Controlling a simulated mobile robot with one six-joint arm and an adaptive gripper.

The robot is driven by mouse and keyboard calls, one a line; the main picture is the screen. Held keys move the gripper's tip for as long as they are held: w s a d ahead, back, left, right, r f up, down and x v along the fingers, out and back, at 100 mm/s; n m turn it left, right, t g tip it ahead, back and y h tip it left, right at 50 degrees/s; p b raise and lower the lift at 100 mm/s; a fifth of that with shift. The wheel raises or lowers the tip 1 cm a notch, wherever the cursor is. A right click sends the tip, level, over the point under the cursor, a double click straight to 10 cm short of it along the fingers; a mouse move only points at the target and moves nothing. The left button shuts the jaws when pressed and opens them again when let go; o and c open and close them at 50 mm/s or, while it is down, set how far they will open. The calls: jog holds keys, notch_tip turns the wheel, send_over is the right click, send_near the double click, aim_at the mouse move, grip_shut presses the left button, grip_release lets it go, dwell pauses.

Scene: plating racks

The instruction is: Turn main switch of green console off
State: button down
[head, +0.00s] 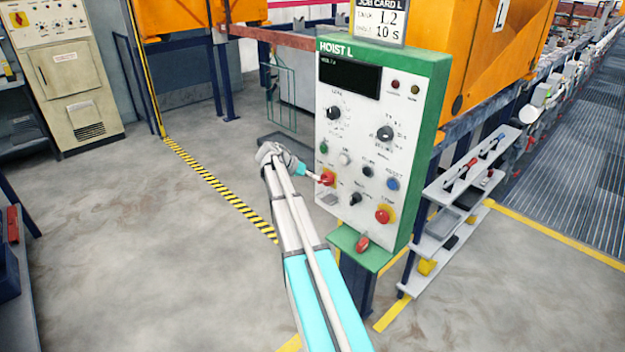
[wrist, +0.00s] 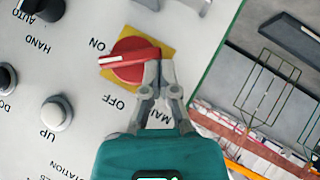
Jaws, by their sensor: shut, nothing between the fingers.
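The green console (head: 428,130) has a white front panel headed HOIST L. Its main switch (head: 327,178) is a red rotary handle on a yellow plate at the panel's lower left edge. In the wrist view the main switch (wrist: 133,62) has a white line at its left end, between the ON and OFF labels and nearer ON. My gripper (wrist: 160,72) is shut and empty, its fingertips against or very near the right end of the red handle; contact is unclear. In the head view my gripper (head: 311,175) reaches the switch from the left.
A second red knob on yellow (head: 384,216), a blue button (head: 392,184) and several dark knobs share the panel. A red-handled part (head: 362,244) sits on the green ledge below. A grey shelf rack (head: 447,236) stands right; open floor lies left.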

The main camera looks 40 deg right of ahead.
jog(key=shift+f, duration=0.2)
jog(key=shift+s+d+f+b, duration=0.1)
jog(key=shift+s+f+b, duration=0.1)
jog(key=shift+f+b, duration=0.75)
jog(key=shift+s+f+b, duration=0.15)
jog(key=shift+f+b, duration=0.1)
jog(key=shift+b, duration=0.05)
jog(key=shift+r, duration=0.15)
jog(key=shift+r+p, duration=0.65)
jog(key=shift+p, duration=0.15)
dwell(0.4)
